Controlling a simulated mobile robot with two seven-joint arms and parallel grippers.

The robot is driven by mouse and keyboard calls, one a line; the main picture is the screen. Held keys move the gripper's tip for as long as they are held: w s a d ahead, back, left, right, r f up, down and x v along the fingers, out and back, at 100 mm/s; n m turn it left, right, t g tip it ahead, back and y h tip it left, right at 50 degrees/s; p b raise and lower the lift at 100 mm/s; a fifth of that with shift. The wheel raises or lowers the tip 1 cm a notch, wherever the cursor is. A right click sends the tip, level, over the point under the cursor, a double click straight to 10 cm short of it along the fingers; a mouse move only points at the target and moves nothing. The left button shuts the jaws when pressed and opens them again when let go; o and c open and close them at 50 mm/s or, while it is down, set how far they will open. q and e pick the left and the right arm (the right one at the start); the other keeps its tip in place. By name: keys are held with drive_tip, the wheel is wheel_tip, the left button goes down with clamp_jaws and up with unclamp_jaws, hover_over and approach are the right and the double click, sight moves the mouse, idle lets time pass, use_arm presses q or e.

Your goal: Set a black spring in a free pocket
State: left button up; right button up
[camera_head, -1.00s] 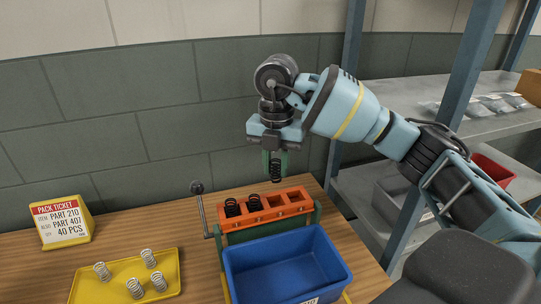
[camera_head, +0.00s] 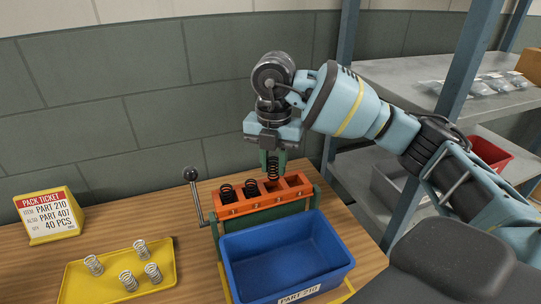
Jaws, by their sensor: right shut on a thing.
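My right gripper (camera_head: 272,158) points straight down and is shut on a black spring (camera_head: 273,171). The spring hangs upright over the orange block (camera_head: 260,202). Its lower end overlaps the third pocket from the left in the picture; I cannot tell how far it is inside. Two more black springs stand in the first pocket (camera_head: 227,193) and second pocket (camera_head: 250,189). The fourth pocket (camera_head: 294,181), at the right end, looks empty. My left gripper is out of view.
A blue bin (camera_head: 285,262) stands in front of the orange block. A lever with a black knob (camera_head: 191,174) rises at the block's left. A yellow tray (camera_head: 110,290) holds several silver springs. A pack ticket stand (camera_head: 47,215) is at far left. Shelving stands right.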

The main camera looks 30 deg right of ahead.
sight(273, 175)
drive_tip(key=shift+f, duration=0.75)
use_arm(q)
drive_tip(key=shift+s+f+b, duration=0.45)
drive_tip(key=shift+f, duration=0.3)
use_arm(e)
drive_tip(key=shift+f, duration=1.15)
drive_tip(key=o, duration=1.1)
drive_tip(key=shift+c, duration=0.2)
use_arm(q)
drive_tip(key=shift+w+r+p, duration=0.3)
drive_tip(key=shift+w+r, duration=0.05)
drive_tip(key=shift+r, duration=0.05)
use_arm(e)
drive_tip(key=shift+r, duration=3.9)
